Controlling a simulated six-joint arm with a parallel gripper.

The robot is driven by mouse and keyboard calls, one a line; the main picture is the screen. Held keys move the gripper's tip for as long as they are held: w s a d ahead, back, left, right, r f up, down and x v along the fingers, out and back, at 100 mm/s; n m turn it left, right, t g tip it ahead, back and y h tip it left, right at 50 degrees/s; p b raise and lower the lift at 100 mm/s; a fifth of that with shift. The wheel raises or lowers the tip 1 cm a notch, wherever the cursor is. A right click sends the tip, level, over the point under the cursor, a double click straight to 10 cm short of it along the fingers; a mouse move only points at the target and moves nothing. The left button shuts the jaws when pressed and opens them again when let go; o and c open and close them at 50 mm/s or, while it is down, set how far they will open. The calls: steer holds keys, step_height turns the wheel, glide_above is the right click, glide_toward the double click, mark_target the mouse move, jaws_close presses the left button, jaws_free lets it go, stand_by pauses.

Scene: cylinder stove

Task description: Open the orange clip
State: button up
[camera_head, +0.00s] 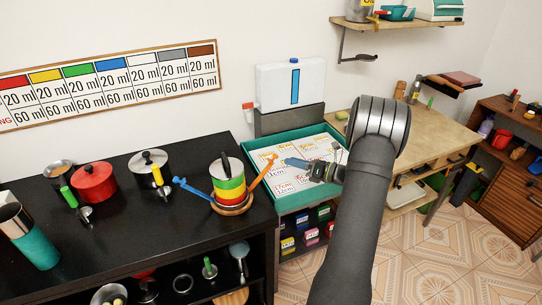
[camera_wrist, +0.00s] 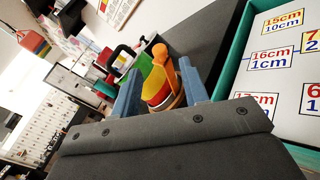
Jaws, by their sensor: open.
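The orange clip (camera_head: 261,173) sticks up and out to the right from the banded cylinder (camera_head: 231,185) on the black counter. In the wrist view the orange clip (camera_wrist: 168,72) shows beyond and between my fingers, in front of the green, yellow and red bands. My gripper (camera_head: 289,162) is open and to the right of the clip, over the teal tray, pointing left toward it. Its two blue fingers (camera_wrist: 160,90) appear apart from the clip. A blue clip (camera_head: 194,189) sticks out from the cylinder's left side. The clip's lower end is hard to make out.
The cylinder stands on a round brown base (camera_head: 232,208). The teal tray (camera_head: 257,147) with printed cards lies to the right. A white box (camera_head: 292,82) stands behind it.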

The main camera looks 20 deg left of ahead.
steer(key=a, duration=0.9)
steer(key=shift+w, duration=0.3)
steer(key=shift+a, duration=0.1)
jaws_close()
